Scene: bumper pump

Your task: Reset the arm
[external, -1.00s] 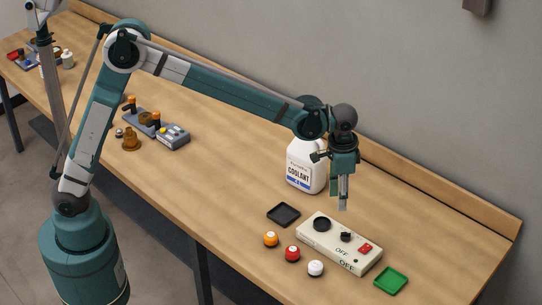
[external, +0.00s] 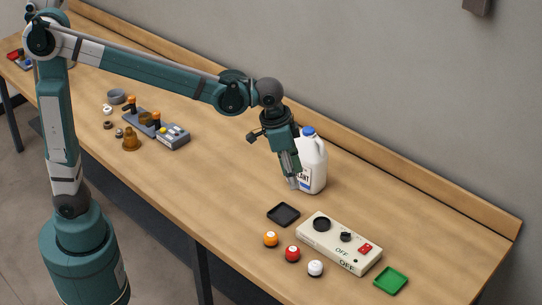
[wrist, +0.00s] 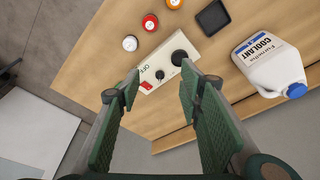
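My gripper (external: 292,182) hangs tilted above the table, in front of the white coolant jug with a blue cap (external: 316,165) in the external view. In the wrist view my gripper (wrist: 158,92) has its two fingers apart with nothing between them. The jug also shows at the right of the wrist view (wrist: 270,68), outside the fingers. A cream control box (external: 338,243) with a black round socket, a knob and a red switch lies on the table. The box (wrist: 165,65) shows beyond the fingertips in the wrist view.
Orange (external: 271,239), red (external: 292,254) and white (external: 316,268) balls sit left of the box. A black tray (external: 284,214) and a green tray (external: 391,280) flank it. A grey fixture (external: 155,127) with brown parts stands farther left. The mid-table is clear.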

